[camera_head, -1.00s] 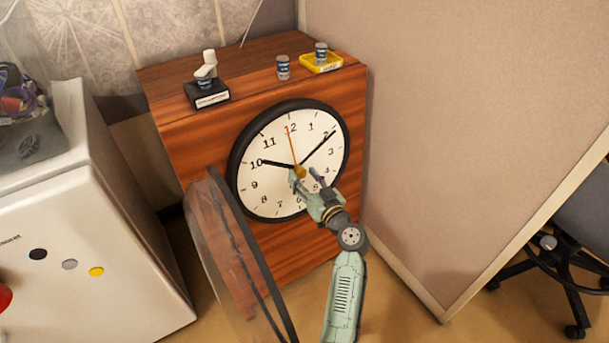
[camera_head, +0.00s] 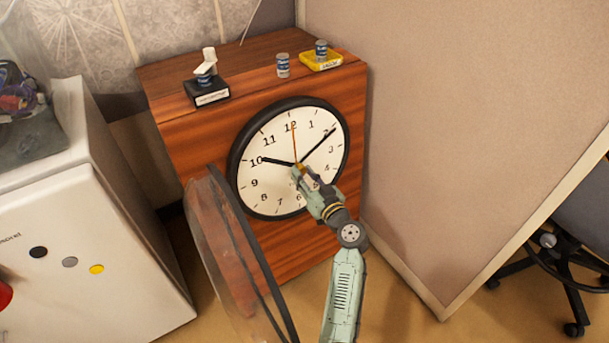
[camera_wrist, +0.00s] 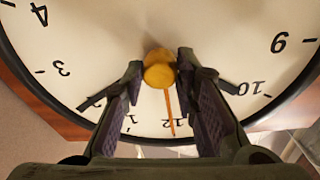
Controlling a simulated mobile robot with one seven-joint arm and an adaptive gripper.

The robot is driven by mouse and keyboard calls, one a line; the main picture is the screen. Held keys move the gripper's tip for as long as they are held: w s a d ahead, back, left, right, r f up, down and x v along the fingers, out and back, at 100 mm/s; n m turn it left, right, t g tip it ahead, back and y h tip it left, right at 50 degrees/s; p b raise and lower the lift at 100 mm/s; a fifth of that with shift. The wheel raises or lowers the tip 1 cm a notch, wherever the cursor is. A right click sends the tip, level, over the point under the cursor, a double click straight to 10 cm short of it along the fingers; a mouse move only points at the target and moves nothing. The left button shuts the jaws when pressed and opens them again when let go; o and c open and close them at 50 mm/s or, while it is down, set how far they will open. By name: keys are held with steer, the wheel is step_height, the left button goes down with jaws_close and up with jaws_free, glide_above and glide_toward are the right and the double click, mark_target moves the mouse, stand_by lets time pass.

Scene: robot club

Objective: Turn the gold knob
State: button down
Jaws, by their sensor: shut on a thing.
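The gold knob (camera_wrist: 158,69) sits at the centre of the white clock face (camera_head: 270,170), where the hands meet. It also shows in the head view (camera_head: 298,167), partly covered by my fingertips. My gripper (camera_wrist: 160,72) comes from below right in the head view. Its two dark-padded fingers are on either side of the knob and shut on it. The black hour hand (camera_head: 278,161) points near 10 and the black minute hand (camera_head: 320,146) near 2. The thin orange hand (camera_head: 294,143) points close to 12.
The clock's round glass cover (camera_head: 225,245) stands swung open at lower left. The wooden cabinet (camera_head: 210,130) carries small cans, a black stand (camera_head: 206,98) and a yellow block (camera_head: 321,61) on top. A beige partition (camera_head: 440,130) is at right, a white cabinet (camera_head: 85,250) at left.

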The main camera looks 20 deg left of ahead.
steer(key=shift+m, duration=0.3)
steer(key=m+p, duration=0.1)
steer(key=m, duration=0.2)
steer(key=m+h+p, duration=0.1)
steer(key=m, duration=0.1)
steer(key=m+p, duration=0.1)
steer(key=m, duration=0.2)
steer(key=shift+s+r+m+t+h+p, duration=0.1)
steer(key=shift+r+m+t+h+p, duration=0.2)
steer(key=shift+p, duration=0.05)
steer(key=m+p, duration=0.3)
steer(key=m, duration=0.1)
steer(key=shift+r+m+h+p, duration=0.1)
steer(key=shift+m+h+p, duration=0.25)
steer(key=shift+m+h, duration=0.05)
steer(key=shift+m+g+p, duration=0.4)
steer(key=shift+m+p, duration=1)
steer(key=shift+m, duration=0.4)
steer(key=c, duration=1.3)
jaws_free()
